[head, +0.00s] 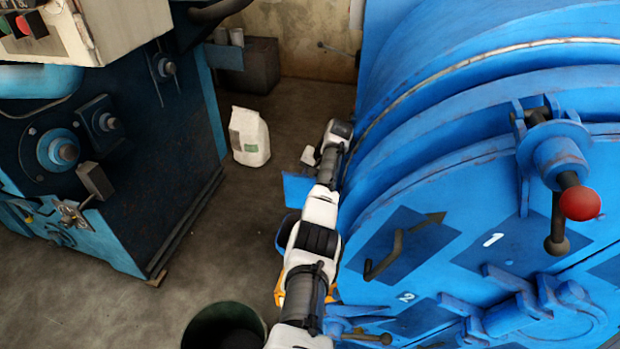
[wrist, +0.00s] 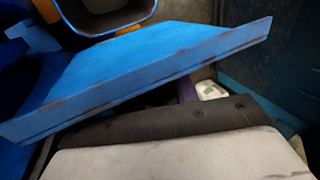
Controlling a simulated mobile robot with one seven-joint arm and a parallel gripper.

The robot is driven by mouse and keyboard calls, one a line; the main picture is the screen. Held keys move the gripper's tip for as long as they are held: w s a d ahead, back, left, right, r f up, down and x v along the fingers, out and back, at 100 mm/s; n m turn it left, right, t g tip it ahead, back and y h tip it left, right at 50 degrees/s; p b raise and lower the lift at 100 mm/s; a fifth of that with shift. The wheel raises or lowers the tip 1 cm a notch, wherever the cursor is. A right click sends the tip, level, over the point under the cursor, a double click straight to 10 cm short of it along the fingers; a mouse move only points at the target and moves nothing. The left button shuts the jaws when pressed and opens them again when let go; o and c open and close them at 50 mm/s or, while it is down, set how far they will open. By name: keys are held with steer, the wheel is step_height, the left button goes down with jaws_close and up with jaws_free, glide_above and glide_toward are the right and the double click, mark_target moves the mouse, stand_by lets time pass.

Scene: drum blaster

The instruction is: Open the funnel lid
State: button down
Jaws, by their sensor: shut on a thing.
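The funnel lid is a flat blue plate (head: 298,188) beside the left side of my arm in the head view. In the wrist view the lid (wrist: 150,70) is large and slanted, with a worn dark edge.
The large blue drum (head: 440,220) fills the right, close to my arm. A dark machine (head: 110,150) stands at the left. A white bag (head: 249,136) stands on the floor between them. A dark round bin (head: 224,325) is at bottom centre.

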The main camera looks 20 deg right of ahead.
steer(key=c, duration=1.1)
jaws_free()
steer(key=shift+a, duration=0.1)
steer(key=shift+o, duration=0.2)
steer(key=b+v, duration=0.3)
steer(key=v, duration=1)
steer(key=shift+r+b, duration=0.3)
steer(key=shift+r, duration=0.05)
steer(key=shift+s, duration=0.1)
